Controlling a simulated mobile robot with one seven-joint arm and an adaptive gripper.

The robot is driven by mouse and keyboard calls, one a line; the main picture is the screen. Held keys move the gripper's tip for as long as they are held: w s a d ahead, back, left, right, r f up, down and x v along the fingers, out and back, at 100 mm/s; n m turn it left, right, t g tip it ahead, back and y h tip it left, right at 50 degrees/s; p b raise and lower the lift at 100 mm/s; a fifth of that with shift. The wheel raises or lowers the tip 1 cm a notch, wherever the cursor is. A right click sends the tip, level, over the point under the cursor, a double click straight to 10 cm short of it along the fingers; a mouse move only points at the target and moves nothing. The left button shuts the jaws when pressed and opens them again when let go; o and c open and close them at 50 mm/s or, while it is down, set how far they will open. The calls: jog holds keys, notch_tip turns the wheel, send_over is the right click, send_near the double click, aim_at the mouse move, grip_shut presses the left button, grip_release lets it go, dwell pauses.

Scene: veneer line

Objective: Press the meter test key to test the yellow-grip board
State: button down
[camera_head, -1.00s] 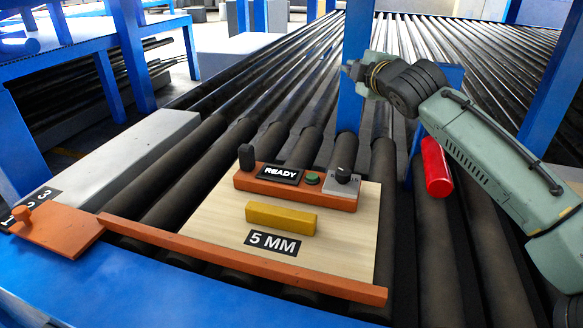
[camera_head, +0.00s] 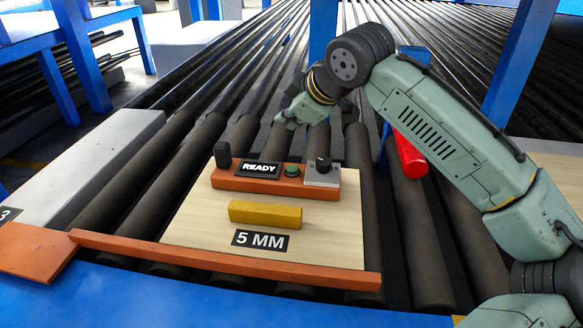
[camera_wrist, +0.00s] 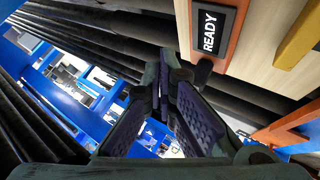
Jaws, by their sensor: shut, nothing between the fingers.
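The light wooden board (camera_head: 330,228) lies on the rollers with its yellow grip (camera_head: 265,213) and a "5 MM" label. Along its far edge sits the orange meter (camera_head: 262,189) with a display (camera_head: 258,170) reading READY, a green round key (camera_head: 292,170), a black knob (camera_head: 323,164) and a black upright piece (camera_head: 222,154). My gripper (camera_head: 290,118) is beyond the meter, above the rollers, apart from it. In the wrist view my gripper (camera_wrist: 163,75) is shut and empty, with the READY display (camera_wrist: 209,31) and yellow grip (camera_wrist: 300,36) at upper right. The green key is not visible there.
An orange bar (camera_head: 225,262) runs along the board's near edge. A red cylinder (camera_head: 410,153) is right of the meter near a blue post. A grey block (camera_head: 90,175) lies at left. A blue frame edge (camera_head: 180,300) runs across the front.

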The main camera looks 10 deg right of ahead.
jog(key=b, duration=0.6)
send_over(290, 169)
notch_tip(290, 169, down, 7)
jog(key=shift+s+r, duration=0.1)
jog(key=shift+a+f+b, duration=0.1)
jog(key=shift+f+b, duration=0.3)
jog(key=shift+f, duration=0.55)
jog(key=shift+f, duration=0.15)
jog(key=shift+f, duration=0.25)
jog(key=shift+f+b, duration=0.35)
jog(key=shift+f, duration=0.1)
dwell(0.7)
dwell(0.3)
jog(key=shift+r+p, duration=0.8)
jog(key=shift+r, duration=0.05)
jog(key=shift+r, duration=0.15)
